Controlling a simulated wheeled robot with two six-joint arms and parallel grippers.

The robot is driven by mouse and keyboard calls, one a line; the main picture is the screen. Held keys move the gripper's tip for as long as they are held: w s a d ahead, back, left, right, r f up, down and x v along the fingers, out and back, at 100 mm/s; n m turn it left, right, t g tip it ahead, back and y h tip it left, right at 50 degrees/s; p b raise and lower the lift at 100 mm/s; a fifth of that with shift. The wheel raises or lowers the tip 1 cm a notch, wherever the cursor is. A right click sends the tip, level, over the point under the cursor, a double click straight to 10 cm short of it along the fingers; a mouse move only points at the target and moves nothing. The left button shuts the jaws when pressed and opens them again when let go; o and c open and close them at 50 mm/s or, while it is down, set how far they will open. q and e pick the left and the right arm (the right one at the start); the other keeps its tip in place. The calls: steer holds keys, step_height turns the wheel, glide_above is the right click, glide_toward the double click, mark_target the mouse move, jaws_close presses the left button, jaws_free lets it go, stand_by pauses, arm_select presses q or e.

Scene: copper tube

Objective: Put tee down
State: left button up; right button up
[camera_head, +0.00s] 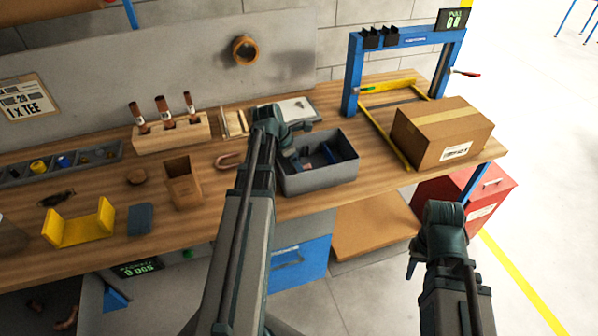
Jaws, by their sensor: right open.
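My left arm reaches over the bench to the grey bin (322,180). Its gripper (300,158) is small and partly hidden at the bin's left side, and its jaws cannot be made out. A small reddish bit (307,166) shows by it inside the bin; I cannot tell whether it is a tee or whether it is held. My right gripper (412,267) hangs at lower right, in front of the bench and apart from everything; it is open. A curved copper piece (229,161) lies on the bench left of the bin.
A cardboard box (442,135) and blue frame (352,75) stand at right. A wooden block (170,134) holds copper-topped tools. A brown holder (183,183), yellow cradle (78,225) and grey parts tray (62,164) stand at left. A red cabinet (470,205) is below right.

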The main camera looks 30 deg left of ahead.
arm_select(q)
steer(key=shift+f, duration=0.25)
arm_select(e)
steer(key=shift+f, duration=0.25)
arm_select(q)
steer(key=shift+f, duration=0.2)
steer(key=o, duration=1.1)
steer(key=shift+c, duration=0.2)
arm_select(e)
steer(key=shift+f, duration=0.15)
arm_select(q)
steer(key=shift+r, duration=0.15)
steer(key=shift+s+r+p, duration=0.1)
steer(key=shift+r+p, duration=0.35)
steer(key=shift+p, duration=0.05)
steer(key=p+v, duration=1)
steer(key=v, duration=0.1)
arm_select(e)
step_height(320, 180, up, 11)
steer(key=shift+r, duration=0.2)
